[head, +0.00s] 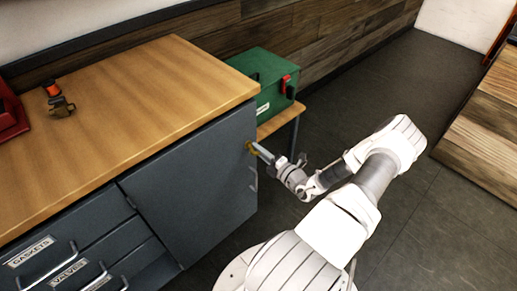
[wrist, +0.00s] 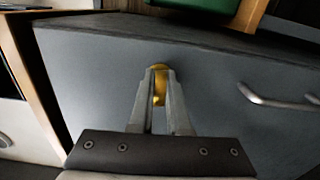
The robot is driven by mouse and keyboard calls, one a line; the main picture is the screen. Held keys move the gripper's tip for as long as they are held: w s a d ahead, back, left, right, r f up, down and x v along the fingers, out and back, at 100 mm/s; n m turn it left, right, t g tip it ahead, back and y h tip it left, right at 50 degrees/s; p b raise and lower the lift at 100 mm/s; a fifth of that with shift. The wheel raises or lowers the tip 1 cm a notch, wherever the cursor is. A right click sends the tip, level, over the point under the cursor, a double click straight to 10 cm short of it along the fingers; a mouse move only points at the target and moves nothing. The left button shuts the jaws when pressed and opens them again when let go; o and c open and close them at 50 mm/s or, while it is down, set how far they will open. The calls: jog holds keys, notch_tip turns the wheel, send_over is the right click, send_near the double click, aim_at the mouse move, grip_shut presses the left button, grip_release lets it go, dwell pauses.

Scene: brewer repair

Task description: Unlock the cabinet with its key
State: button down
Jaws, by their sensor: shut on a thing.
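The grey cabinet (head: 195,185) has a closed door under a wooden top, and the door also fills much of the wrist view (wrist: 90,80). My gripper (head: 258,150) is at the door's upper right. In the wrist view my gripper's fingers (wrist: 160,75) are shut on a narrow brass piece, which looks like the key (wrist: 160,97). A round brass part, apparently the lock (wrist: 159,71), shows at the fingertips against the door. Brass also shows at the door in the head view (head: 249,147). The fingers hide how deep the key sits.
The door's bar handle (wrist: 275,99) is right of my gripper in the wrist view. A green box (head: 262,78) stands on a low wooden stand behind the cabinet. Labelled drawers (head: 85,250) are at left. A small orange-and-brass part (head: 60,102) lies on the top.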

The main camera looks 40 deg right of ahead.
jog(key=shift+m, duration=0.3)
dwell(0.4)
jog(key=c, duration=0.9)
grip_release()
jog(key=s, duration=0.5)
jog(key=s+d+p, duration=0.1)
jog(key=s, duration=1.1)
jog(key=shift+s+d, duration=0.15)
jog(key=shift+s, duration=0.05)
jog(key=shift+w, duration=0.1)
